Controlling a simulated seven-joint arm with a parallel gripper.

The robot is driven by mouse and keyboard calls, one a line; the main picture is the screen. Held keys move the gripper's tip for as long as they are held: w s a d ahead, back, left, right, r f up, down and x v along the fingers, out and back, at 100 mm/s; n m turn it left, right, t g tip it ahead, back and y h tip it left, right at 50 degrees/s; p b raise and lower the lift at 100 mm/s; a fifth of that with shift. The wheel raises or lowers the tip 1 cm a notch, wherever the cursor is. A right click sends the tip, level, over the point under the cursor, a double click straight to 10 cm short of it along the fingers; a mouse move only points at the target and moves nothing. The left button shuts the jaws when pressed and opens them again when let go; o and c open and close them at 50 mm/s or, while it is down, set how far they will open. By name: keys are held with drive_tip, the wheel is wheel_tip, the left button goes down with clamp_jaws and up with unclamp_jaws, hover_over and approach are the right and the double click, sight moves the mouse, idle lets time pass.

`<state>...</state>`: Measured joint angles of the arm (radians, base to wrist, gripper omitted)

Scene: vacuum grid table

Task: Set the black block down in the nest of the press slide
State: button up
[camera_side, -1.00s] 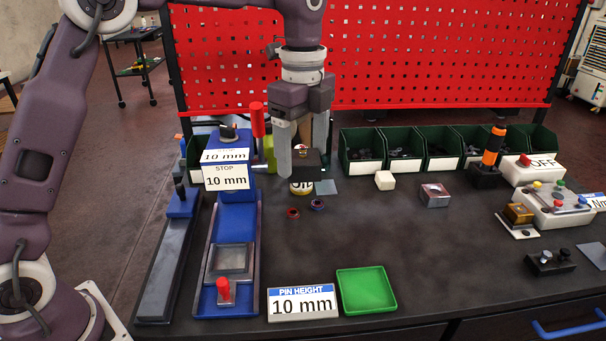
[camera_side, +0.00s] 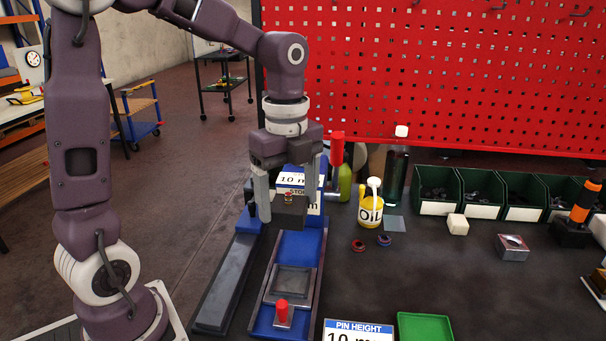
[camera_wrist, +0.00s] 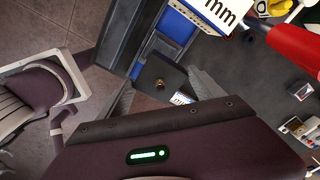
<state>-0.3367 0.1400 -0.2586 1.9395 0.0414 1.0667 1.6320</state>
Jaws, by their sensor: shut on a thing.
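My gripper (camera_side: 291,206) is shut on the black block (camera_side: 286,213), which has a small brass-coloured pin on top. The block hangs level above the rear of the blue press slide (camera_side: 303,246), partly covering the 10 mm STOP sign (camera_side: 290,181). The nest (camera_side: 293,281), a grey square frame, lies empty on the slide, nearer the camera, behind a red knob (camera_side: 282,307). In the wrist view the block (camera_wrist: 171,73) is between both fingers; beyond it lies part of the blue slide (camera_wrist: 181,26). The block's underside is hidden.
The press's red handle (camera_side: 337,149) stands close right of my gripper. A dark grey rail (camera_side: 229,283) runs left of the slide. An oil can (camera_side: 370,212), red and blue rings, and a green tray (camera_side: 424,327) are to the right.

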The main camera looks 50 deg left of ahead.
wheel_tip(320, 180, down, 10)
drive_tip(key=shift+f, duration=0.25)
drive_tip(key=shift+f, duration=2.1)
drive_tip(key=shift+f, duration=0.9)
idle(0.6)
drive_tip(key=o, duration=1.8)
drive_tip(key=shift+r, duration=0.1)
